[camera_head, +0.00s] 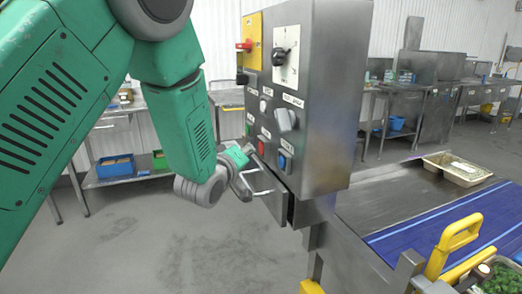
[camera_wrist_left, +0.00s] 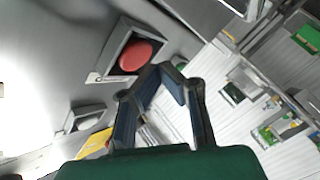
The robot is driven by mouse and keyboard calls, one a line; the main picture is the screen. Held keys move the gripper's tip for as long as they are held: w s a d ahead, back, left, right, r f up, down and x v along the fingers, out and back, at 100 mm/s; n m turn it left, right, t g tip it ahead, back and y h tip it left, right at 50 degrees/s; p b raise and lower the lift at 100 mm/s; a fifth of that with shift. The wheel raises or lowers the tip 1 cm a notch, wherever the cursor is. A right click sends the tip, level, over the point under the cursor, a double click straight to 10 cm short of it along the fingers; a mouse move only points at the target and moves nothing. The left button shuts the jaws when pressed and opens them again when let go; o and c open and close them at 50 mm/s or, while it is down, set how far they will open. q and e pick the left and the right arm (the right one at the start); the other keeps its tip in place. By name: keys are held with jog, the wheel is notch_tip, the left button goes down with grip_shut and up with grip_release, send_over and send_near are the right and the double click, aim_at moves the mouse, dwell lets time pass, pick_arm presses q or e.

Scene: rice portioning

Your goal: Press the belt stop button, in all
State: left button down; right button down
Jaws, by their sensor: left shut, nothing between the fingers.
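The steel control box (camera_head: 335,95) stands in the middle of the head view, with several buttons and knobs on its front. A red button (camera_head: 261,148) sits low on the left of the panel. In the left wrist view a round red button (camera_wrist_left: 135,56) sits in a square frame beside a small label too blurred to read. My left gripper (camera_head: 262,188) is shut and empty, in front of the lower panel. In the left wrist view its fingertips (camera_wrist_left: 172,75) lie just right of the red button, with no visible contact. My right gripper is not seen.
A red-and-yellow switch (camera_head: 244,46) and a black rotary knob (camera_head: 281,57) sit higher on the panel. A blue button (camera_head: 282,162) is to the right. A yellow handle (camera_head: 455,240) is at front right.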

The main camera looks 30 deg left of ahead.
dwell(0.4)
pick_arm(q)
jog(key=shift+w+d+r, duration=0.1)
jog(key=shift+w+d, duration=0.2)
jog(key=shift+d, duration=0.05)
jog(key=shift+w+d, duration=0.3)
jog(key=shift+w, duration=0.05)
dwell(0.8)
dwell(0.3)
jog(key=shift+s+a, duration=0.6)
jog(key=shift+s, duration=0.1)
jog(key=s+a, duration=0.3)
jog(key=shift+s+a, duration=0.15)
jog(key=shift+s, duration=0.25)
dwell(0.7)
